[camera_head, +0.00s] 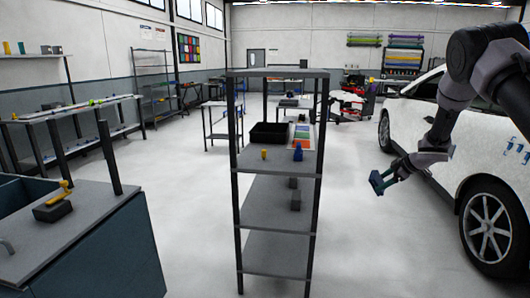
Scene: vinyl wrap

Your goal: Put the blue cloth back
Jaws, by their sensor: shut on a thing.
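My gripper (384,180) hangs in the air right of the tall grey shelf, between it and the white car. It is shut on a small dark blue piece, seemingly the blue cloth (376,182). The cloth is small in this view, and its folds and exact grip cannot be made out. The grey shelf (275,190) stands in the middle, apart from my gripper. Its upper board carries a small blue object (298,154), a yellow object (264,154), a black bin (269,134) and a sheet of colour swatches (302,137).
The white car (480,150) stands close on the right, beside my arm. A dark workbench (80,250) with a yellow-handled tool (58,203) is at the left front. A long rack (75,115) runs along the left. The floor between shelf and car is clear.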

